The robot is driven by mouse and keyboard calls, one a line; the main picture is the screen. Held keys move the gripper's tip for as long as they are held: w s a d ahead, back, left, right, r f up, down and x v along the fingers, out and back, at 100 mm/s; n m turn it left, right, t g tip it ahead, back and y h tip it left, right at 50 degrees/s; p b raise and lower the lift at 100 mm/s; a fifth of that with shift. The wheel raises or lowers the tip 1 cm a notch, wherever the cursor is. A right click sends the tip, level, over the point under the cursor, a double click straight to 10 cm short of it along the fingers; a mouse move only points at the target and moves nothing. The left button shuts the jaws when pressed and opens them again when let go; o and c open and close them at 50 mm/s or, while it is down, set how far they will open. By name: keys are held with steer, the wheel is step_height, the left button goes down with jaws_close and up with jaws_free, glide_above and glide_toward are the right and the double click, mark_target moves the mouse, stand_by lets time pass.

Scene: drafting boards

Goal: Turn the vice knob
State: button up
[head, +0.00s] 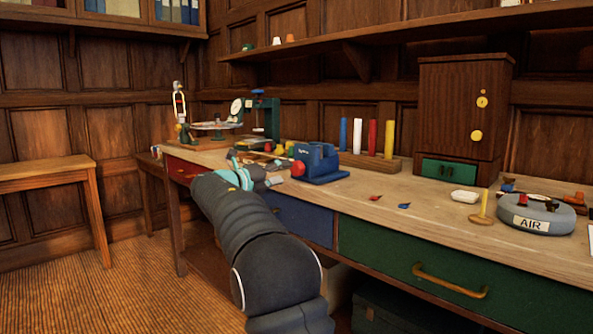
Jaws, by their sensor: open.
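A blue vice (318,163) stands on the workbench near the middle of the head view. Its red knob (298,168) sticks out at the vice's left front. My gripper (268,170), with teal parts, is at the bench's front edge, just left of the knob. It is open, with a gap showing between it and the knob. The fingertips are small in the picture, and my wrist hides part of the bench front behind it.
The wooden workbench (440,215) has small red and blue pieces (404,206) in front of the vice. Coloured posts (372,137) stand in a rack behind it. A brown cabinet (462,100) and a grey AIR disc (535,215) are at right. A green press (266,115) stands behind, left.

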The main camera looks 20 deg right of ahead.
mark_target(294, 169)
steer(key=x, duration=0.7)
steer(key=shift+c, duration=0.3)
steer(key=c, duration=0.8)
steer(key=shift+a, duration=0.2)
steer(key=shift+c, duration=0.2)
steer(key=shift+d, duration=0.1)
